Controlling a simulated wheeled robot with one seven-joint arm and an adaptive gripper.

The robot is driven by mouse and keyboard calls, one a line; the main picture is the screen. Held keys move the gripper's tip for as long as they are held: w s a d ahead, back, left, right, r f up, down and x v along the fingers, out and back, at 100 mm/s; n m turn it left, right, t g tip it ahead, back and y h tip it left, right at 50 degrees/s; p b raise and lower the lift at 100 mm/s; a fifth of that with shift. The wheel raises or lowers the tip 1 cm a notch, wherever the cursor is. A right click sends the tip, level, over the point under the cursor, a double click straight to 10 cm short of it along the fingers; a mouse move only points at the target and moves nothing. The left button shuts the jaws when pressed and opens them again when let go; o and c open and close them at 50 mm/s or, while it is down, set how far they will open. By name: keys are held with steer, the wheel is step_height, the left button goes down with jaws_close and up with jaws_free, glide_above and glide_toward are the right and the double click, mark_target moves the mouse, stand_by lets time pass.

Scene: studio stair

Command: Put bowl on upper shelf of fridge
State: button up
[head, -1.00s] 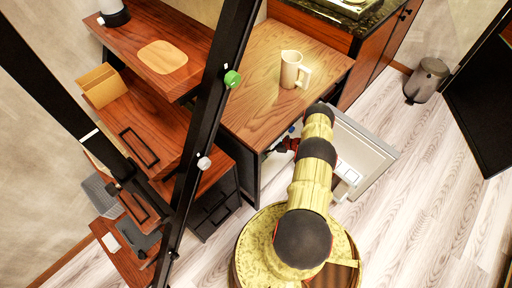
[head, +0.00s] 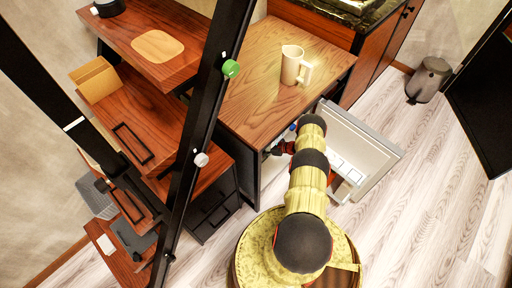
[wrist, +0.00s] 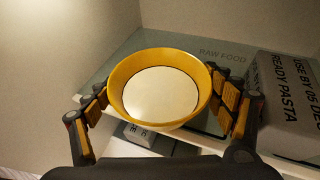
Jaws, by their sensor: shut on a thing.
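A yellow bowl (wrist: 118,84) with a pale inside is in the middle of the wrist view, roughly upright. My gripper (wrist: 166,98) is shut on it, with a finger against each side. Behind and below the bowl is a glass fridge shelf (wrist: 128,50) marked "RAW FOOD". The bowl overlaps the shelf's front part in the picture; I cannot tell whether they touch. In the head view the fridge's white door (head: 372,148) stands open below the wooden counter. My gripper (head: 277,149) is at the fridge opening there, mostly hidden, and the bowl cannot be made out.
A dark "READY PASTA" box (wrist: 284,100) stands on the right of the shelf, close to my right finger. A small light box (wrist: 140,134) lies lower down, below the bowl. The shelf's left and back look clear. A jug (head: 291,68) stands on the counter (head: 250,95).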

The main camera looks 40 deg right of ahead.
steer(key=shift+w+d, duration=0.1)
steer(key=shift+w, duration=0.05)
steer(key=shift+f, duration=0.1)
steer(key=o, duration=1.3)
steer(key=shift+o, duration=0.6)
steer(key=p+v, duration=0.3)
steer(key=v, duration=0.9)
